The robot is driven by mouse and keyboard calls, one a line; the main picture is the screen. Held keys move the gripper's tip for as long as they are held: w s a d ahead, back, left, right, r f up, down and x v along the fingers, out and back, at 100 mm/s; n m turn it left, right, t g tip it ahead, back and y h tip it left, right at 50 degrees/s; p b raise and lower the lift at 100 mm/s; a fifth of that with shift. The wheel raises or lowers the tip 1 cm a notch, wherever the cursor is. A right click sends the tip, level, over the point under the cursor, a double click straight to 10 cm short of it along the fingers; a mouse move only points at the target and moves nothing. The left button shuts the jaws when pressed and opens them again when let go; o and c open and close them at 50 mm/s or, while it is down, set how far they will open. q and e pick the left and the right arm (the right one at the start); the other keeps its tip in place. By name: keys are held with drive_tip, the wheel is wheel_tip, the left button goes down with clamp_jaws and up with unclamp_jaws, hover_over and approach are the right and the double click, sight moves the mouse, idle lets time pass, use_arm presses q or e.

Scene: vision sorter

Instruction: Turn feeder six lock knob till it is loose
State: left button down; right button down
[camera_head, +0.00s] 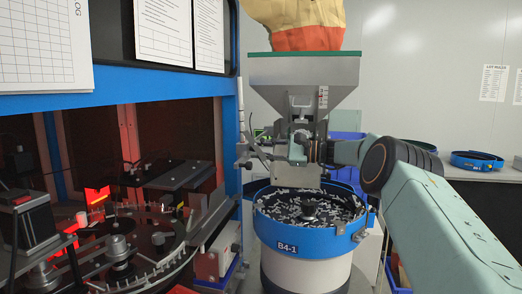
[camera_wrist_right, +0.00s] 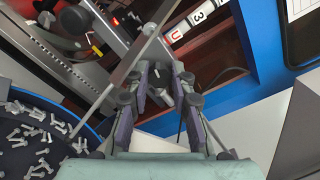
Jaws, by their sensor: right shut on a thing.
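The feeder (camera_head: 305,75) is a grey hopper with a green rim, standing above a blue-rimmed bowl (camera_head: 290,245) marked B4-1 that is full of small pale parts. My right arm comes in from the right in the head view. My right gripper (camera_head: 297,150) is at the metalwork below the hopper. In the right wrist view its fingers (camera_wrist_right: 160,88) are shut on a small grey knob (camera_wrist_right: 158,94). The fingers hide much of the knob, so its turn angle cannot be told. My left gripper is in neither view.
A blue-framed machine (camera_head: 235,110) with a round indexing table stands close on the left. A thin upright rod (camera_head: 240,105) and brackets stand beside the gripper. A table with a blue bowl (camera_head: 477,160) is at the back right.

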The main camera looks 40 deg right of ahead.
drive_tip(key=shift+n+b, duration=1.4)
drive_tip(key=shift+b, duration=0.55)
drive_tip(key=c, duration=1.4)
unclamp_jaws()
drive_tip(key=shift+s, duration=0.1)
drive_tip(key=v, duration=1.1)
drive_tip(key=shift+s+d, duration=0.25)
drive_tip(key=shift+s, duration=0.05)
